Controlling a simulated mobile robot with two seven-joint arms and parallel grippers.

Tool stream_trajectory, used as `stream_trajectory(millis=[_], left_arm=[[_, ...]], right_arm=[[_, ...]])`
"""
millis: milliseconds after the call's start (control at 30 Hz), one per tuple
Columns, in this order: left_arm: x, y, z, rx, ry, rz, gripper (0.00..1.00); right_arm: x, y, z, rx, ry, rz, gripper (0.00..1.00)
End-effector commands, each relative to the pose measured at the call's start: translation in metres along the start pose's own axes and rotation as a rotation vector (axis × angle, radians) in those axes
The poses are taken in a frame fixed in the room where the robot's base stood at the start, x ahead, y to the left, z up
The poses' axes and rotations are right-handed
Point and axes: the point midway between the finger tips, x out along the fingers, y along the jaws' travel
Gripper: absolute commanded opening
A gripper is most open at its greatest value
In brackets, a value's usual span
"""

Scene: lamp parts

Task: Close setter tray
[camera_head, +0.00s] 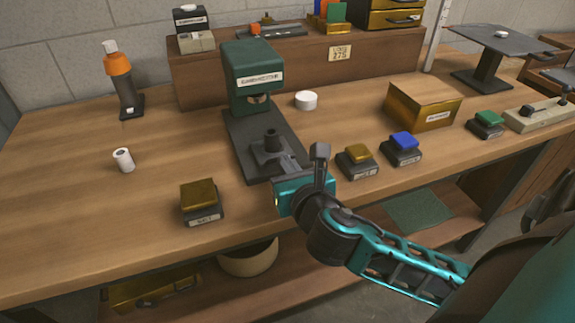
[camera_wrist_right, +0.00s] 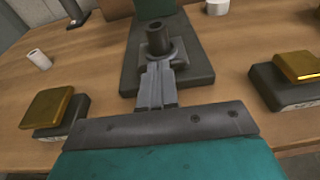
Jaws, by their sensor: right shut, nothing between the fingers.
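The setter (camera_head: 252,68) is a green press head with a white label on a dark base plate (camera_head: 240,135). Its tray (camera_head: 270,148), a dark square block with an upright hollow post, sits on the base plate. In the right wrist view the tray (camera_wrist_right: 156,47) is straight ahead of my fingers. My right gripper (camera_head: 296,164) is shut and empty, with its fingertips at the tray's near side. In the right wrist view the shut fingers (camera_wrist_right: 157,72) reach the tray's near edge; I cannot tell if they touch it. My left gripper is not in view.
A brass-topped block (camera_head: 200,203) stands left of the setter, and another (camera_head: 357,161) stands to the right beside a blue-topped one (camera_head: 402,149).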

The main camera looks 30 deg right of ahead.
Motion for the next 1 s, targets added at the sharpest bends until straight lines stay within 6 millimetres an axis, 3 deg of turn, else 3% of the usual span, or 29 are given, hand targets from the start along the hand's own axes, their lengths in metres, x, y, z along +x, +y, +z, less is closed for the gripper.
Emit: stream_trajectory(millis=[167, 633, 800, 1000], left_arm=[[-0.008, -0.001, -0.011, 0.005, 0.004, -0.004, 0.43], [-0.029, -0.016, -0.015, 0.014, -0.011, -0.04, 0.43], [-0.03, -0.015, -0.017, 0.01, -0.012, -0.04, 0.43], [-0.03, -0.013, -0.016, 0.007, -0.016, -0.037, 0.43]], right_arm=[[0.015, 0.001, 0.009, -0.003, -0.002, -0.001, 0.0], [0.101, 0.002, 0.025, -0.001, -0.002, -0.001, 0.0], [0.114, 0.003, 0.026, 0.0, -0.001, 0.001, 0.0], [0.116, 0.002, 0.027, 0.001, -0.004, 0.0, 0.0]])
